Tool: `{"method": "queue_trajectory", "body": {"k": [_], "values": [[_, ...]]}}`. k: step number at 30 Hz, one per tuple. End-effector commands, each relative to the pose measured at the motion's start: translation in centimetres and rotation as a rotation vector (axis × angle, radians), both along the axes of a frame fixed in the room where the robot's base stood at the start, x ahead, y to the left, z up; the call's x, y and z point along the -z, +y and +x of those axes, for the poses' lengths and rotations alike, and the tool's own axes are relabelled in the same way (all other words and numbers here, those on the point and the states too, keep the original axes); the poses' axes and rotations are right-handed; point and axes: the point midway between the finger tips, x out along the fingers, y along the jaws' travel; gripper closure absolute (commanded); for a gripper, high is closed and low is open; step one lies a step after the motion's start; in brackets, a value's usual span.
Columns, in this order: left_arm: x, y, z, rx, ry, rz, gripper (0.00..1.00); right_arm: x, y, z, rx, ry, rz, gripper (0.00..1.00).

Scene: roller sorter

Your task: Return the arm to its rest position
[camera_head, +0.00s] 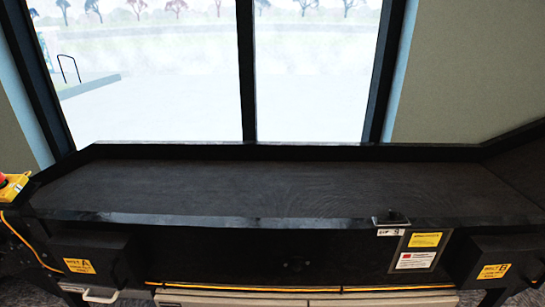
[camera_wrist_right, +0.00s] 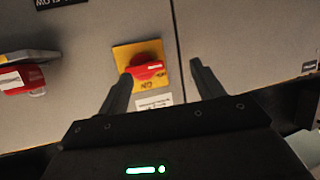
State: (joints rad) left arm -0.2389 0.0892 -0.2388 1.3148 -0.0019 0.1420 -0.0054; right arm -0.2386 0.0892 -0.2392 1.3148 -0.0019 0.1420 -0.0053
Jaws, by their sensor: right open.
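My right gripper (camera_wrist_right: 160,90) shows in the right wrist view. Its two dark fingers are apart with nothing between them. A red knob on a yellow plate (camera_wrist_right: 146,68) sits on a grey panel beyond the fingers, near the left finger in the picture. I cannot tell the distance between the finger and the knob. Neither arm shows in the head view, and my left gripper is in no view.
The head view shows a long black belt (camera_head: 270,188) with no items on it, in front of a window. A red button on a yellow box (camera_head: 12,186) is at the far left. In the wrist view, a red lock-like part (camera_wrist_right: 25,80) is on the grey panel.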

Motion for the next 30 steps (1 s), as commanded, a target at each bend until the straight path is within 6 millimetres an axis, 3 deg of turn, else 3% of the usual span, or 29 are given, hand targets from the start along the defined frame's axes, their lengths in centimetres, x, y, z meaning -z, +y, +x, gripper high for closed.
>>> {"method": "queue_trajectory", "body": {"k": [6,12,15,18,21,30], "values": [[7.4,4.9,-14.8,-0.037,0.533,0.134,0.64,7.4,-4.9,-14.8,0.037,0.533,-0.135,0.33],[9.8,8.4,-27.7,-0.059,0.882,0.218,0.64,9.8,-8.4,-27.7,0.06,0.882,-0.219,0.33],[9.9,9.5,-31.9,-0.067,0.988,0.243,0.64,9.9,-9.5,-31.9,0.067,0.989,-0.244,0.33],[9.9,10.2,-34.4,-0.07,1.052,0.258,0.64,9.9,-10.2,-34.5,0.071,1.052,-0.259,0.33],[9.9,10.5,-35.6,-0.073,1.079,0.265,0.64,10.0,-10.5,-35.6,0.074,1.08,-0.266,0.33],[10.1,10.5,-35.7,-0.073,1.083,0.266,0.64,10.1,-10.5,-35.8,0.073,1.083,-0.266,0.33]]}}
